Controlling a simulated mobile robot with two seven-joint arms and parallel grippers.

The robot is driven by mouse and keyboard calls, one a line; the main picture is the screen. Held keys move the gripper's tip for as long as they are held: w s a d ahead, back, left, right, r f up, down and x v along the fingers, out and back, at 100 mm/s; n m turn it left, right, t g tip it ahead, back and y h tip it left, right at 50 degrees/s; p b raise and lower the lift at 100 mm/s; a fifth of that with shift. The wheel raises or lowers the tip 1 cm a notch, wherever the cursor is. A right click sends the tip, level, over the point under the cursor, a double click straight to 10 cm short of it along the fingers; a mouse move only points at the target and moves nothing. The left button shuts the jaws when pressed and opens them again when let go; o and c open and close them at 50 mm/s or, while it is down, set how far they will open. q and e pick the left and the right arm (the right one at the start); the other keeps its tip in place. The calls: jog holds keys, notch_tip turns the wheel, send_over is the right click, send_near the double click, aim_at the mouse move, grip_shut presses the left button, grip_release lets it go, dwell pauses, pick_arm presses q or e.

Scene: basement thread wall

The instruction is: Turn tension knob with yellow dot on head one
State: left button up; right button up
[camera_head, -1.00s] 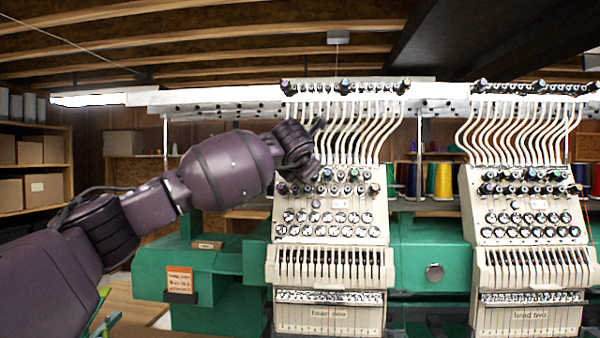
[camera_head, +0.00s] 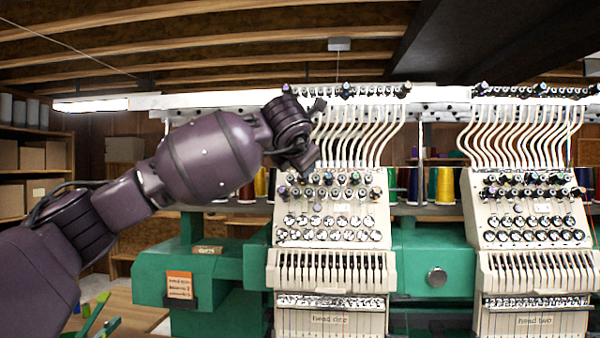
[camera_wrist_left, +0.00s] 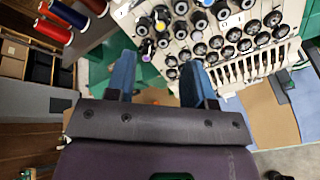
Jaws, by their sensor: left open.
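Head one (camera_head: 330,258) is the cream embroidery head at centre, with rows of dark tension knobs (camera_head: 335,221) on its sloped panel. In the left wrist view, a knob with a yellow dot (camera_wrist_left: 160,27) is at the upper middle, among black knobs with purple, white and other dots. I cannot pick out the yellow dot in the head view. My left gripper (camera_wrist_left: 158,66) is open and empty, its two blue fingers pointing towards the panel. The knob lies beyond the fingertips, apart from them. In the head view my left wrist is by the panel's upper left, and the fingers cannot be made out.
Head two (camera_head: 528,258) stands to the right. White thread tubes (camera_head: 355,135) rise above head one. Thread cones (camera_head: 440,185) stand behind, and a green machine body (camera_head: 425,262) spans between the heads. Shelves with boxes (camera_head: 40,188) are at the left.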

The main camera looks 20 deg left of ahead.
pick_arm(q)
jog(key=shift+v, duration=1.25)
pick_arm(e)
jog(key=shift+w+a+r, duration=0.1)
jog(key=shift+w+r, duration=0.2)
jog(key=shift+w, duration=0.25)
pick_arm(q)
jog(key=shift+d, duration=0.1)
